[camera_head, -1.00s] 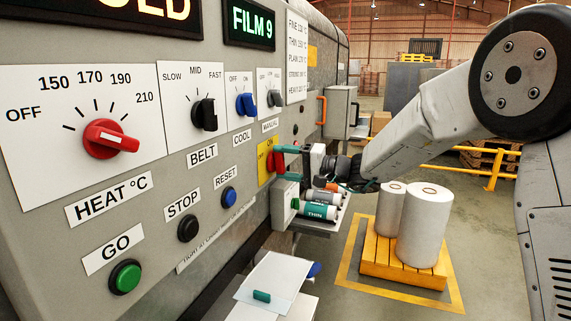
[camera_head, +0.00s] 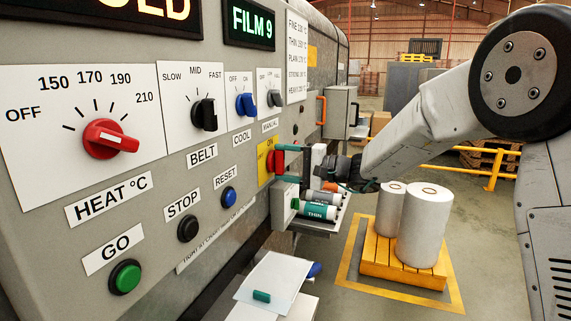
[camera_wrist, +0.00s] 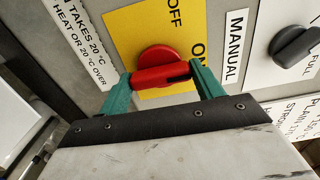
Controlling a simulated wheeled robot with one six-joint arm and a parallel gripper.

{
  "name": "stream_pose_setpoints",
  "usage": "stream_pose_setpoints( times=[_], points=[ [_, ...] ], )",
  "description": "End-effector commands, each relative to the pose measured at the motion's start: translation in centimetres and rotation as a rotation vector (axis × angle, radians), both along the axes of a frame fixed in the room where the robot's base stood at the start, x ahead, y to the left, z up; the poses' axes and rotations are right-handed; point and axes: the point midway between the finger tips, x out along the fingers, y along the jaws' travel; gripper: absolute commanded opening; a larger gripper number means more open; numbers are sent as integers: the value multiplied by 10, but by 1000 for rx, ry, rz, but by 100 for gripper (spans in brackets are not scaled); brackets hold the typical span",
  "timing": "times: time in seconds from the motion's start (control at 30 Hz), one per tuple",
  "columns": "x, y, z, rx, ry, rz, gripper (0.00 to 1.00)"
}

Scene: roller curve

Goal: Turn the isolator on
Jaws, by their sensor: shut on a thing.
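The isolator is a red handle (camera_head: 279,161) on a yellow plate (camera_head: 262,172) marked OFF and ON, on the machine's panel. In the head view the handle stands about upright, with the ON mark near its top. In the wrist view the red handle (camera_wrist: 160,66) lies across the picture, its right end beside the word ON. My gripper (camera_wrist: 166,82) has its teal fingers at both ends of the handle, shut on it. In the head view my gripper (camera_head: 289,163) reaches the plate from the right.
A red heat dial (camera_head: 108,140), a black belt knob (camera_head: 205,114) and a blue cool knob (camera_head: 246,104) sit left of the isolator. A shelf with labelled rolls (camera_head: 318,211) is just below my gripper. White rolls (camera_head: 425,226) stand on a yellow pallet to the right.

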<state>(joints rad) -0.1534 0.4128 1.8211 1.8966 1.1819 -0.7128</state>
Motion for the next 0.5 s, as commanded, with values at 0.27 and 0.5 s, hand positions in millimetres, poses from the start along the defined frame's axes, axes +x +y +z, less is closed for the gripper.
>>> stream_pose_setpoints(
  times=[0.27,0.5],
  points=[
    [0,0,0,1,2,0,87],
    [-2,-7,0,-1,1,-1,87]
  ],
)
